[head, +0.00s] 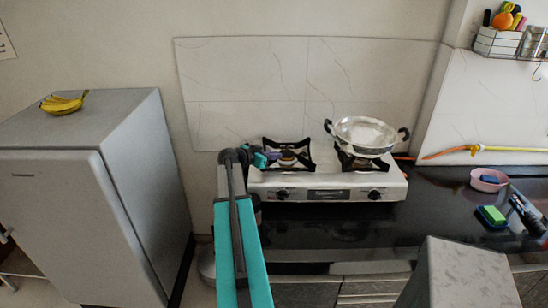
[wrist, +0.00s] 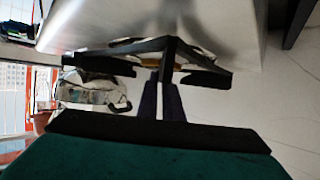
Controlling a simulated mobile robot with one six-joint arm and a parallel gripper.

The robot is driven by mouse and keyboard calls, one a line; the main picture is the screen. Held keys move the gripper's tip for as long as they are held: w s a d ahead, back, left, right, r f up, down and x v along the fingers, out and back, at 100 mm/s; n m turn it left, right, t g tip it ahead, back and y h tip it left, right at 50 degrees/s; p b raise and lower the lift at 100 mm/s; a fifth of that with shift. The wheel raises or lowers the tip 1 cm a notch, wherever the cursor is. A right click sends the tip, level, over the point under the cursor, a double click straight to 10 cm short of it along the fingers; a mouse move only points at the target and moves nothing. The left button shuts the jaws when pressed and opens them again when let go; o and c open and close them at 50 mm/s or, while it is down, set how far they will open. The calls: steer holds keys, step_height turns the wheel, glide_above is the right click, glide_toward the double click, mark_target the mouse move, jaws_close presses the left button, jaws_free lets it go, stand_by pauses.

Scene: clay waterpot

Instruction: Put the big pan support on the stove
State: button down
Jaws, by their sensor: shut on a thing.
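The stove (head: 328,184) is a silver two-burner unit on the dark counter. A black square pan support (head: 296,144) is at its left burner. My gripper (head: 273,156) reaches it from the left and is shut on its near-left part. In the wrist view my gripper's dark fingers (wrist: 161,98) close on the black frame of the pan support (wrist: 203,76). I cannot tell whether the support rests on the stove or is held just above it. Another black pan support (head: 347,163) sits on the right burner, mostly hidden under a pan.
The silver two-handled pan (head: 366,133) stands on the right burner, close beside the held support. A tiled wall (head: 240,90) is behind the stove. A grey fridge (head: 70,220) stands left. A pink bowl (head: 489,180) and sponges (head: 491,216) lie on the counter at right.

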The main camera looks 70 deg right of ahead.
steer(key=shift+f, duration=0.35)
steer(key=shift+f, duration=0.1)
steer(key=c, duration=1.9)
jaws_free()
steer(key=shift+w+a, duration=0.1)
steer(key=shift+a, duration=0.25)
steer(key=b+v, duration=0.4)
steer(key=v, duration=0.7)
steer(key=shift+a+r, duration=0.1)
steer(key=shift+r, duration=0.15)
steer(key=shift+w, duration=0.1)
